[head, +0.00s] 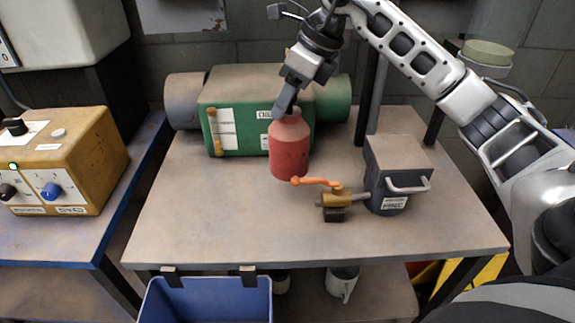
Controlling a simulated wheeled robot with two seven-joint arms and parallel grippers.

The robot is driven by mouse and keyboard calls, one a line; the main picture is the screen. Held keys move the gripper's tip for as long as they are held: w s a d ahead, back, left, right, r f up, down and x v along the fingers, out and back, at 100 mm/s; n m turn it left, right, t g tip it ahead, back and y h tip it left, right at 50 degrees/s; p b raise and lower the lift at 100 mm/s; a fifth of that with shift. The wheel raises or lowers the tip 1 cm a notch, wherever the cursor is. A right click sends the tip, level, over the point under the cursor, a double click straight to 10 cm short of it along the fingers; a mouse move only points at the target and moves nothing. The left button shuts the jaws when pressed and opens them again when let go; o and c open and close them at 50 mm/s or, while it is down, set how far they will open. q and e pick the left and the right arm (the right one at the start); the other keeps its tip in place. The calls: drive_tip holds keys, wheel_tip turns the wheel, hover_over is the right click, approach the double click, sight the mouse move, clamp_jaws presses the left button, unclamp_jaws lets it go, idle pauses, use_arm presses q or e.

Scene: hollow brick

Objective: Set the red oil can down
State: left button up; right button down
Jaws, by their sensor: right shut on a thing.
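The red oil can (289,152) is a red bottle-shaped can with a narrower top, upright over the table (200,222). My right gripper (287,110) comes down from above and is shut on the top of the can. I cannot tell whether the can's base touches the tabletop. My left gripper is not in view.
A green machine (243,133) with round ends stands behind the can. A brass valve with an orange handle (315,182) and a dark grey box (397,165) stand to the right. The table's left and front are clear. A blue bin (208,302) hangs at the front edge.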

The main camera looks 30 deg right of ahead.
sight(287, 134)
wheel_tip(287, 134, down, 7)
drive_tip(key=shift+f, duration=0.15)
idle(0.4)
drive_tip(key=shift+f, duration=0.15)
drive_tip(key=c, duration=0.8)
unclamp_jaws()
drive_tip(key=shift+o, duration=0.2)
